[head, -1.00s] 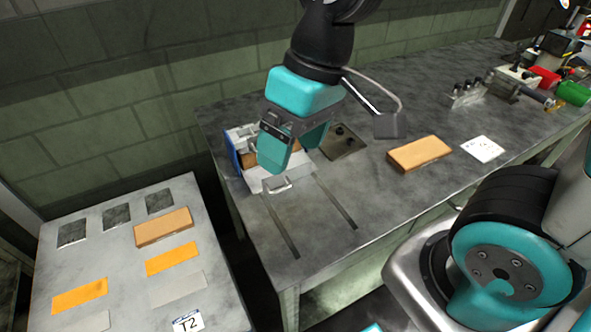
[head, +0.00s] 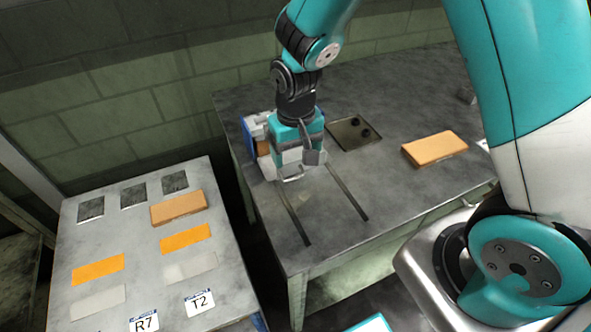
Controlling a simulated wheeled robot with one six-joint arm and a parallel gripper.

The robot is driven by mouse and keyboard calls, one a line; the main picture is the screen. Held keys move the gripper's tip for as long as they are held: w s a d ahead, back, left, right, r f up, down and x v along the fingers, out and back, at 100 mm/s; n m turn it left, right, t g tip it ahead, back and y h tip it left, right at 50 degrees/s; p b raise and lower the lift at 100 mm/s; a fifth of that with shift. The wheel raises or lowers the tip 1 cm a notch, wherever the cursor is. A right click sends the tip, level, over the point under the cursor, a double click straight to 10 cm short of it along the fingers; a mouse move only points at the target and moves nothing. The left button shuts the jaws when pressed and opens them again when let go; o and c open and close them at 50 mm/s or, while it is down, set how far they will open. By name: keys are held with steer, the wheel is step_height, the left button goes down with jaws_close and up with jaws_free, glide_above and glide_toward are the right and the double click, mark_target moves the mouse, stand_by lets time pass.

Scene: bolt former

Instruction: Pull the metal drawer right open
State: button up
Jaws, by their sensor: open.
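The metal drawer (head: 266,170) is a pale grey box at the left end of the grey workbench, with a blue-sided housing (head: 249,128) behind it. A small bar handle (head: 292,177) sticks out from its front. Two dark rails (head: 293,213) run from the drawer towards the bench's near edge. My gripper (head: 295,152) points down over the drawer, just behind the handle in the picture. It is open. Its fingertips are largely hidden by its own body, so I cannot tell whether they touch the drawer. Part of an orange-brown block shows inside the housing.
An orange-brown block (head: 435,148) lies on the bench to the right. A lower side table (head: 130,235) with coloured pads and labels stands at left. The bench between and before the rails is clear.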

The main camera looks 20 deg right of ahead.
mark_target(296, 177)
step_height(296, 177, down, 7)
steer(key=shift+r, duration=0.2)
steer(key=shift+c, duration=0.2)
